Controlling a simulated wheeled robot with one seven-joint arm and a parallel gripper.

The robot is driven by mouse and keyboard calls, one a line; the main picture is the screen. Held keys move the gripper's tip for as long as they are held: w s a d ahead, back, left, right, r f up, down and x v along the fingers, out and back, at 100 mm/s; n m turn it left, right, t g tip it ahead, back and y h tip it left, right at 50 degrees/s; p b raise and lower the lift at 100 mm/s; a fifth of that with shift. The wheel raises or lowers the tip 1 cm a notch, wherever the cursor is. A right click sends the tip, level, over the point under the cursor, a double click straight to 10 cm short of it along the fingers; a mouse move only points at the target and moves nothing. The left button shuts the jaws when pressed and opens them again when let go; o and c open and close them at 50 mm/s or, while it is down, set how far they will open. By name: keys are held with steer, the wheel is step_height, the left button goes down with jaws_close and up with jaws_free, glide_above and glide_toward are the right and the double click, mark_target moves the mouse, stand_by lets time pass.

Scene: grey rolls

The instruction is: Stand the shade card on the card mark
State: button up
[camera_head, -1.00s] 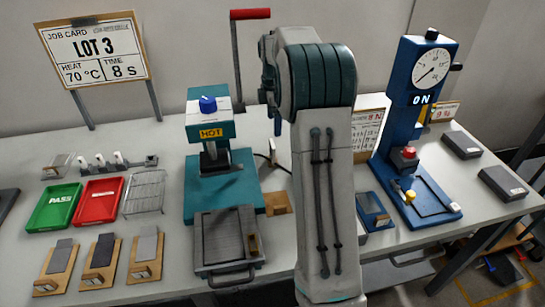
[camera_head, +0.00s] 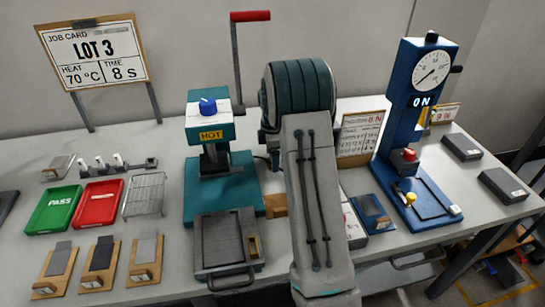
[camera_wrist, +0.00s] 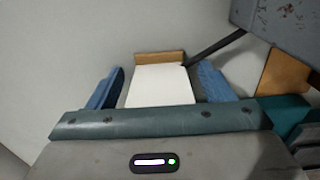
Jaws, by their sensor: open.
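In the wrist view, a blank white card-like piece (camera_wrist: 160,86) with a brown wooden strip (camera_wrist: 160,57) along its far end lies between the fingers of my gripper (camera_wrist: 161,84). It looks like the shade card, but I cannot be sure. The blue fingers are open, one to each side of it, with a gap visible on the right. In the head view my own arm hides the gripper and this piece. I cannot make out the card mark in either view.
The teal press (camera_head: 222,185) marked HOT stands left of my arm, with a dark tray (camera_head: 226,243) in front. A blue gauge stand (camera_head: 398,120) is to the right. Green (camera_head: 54,210) and red (camera_head: 99,203) trays and several sample boards lie at left. A brown panel (camera_wrist: 285,75) shows at right in the wrist view.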

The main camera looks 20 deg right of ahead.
steer(key=c, duration=1.1)
steer(key=shift+r, duration=0.1)
steer(key=shift+c, duration=0.2)
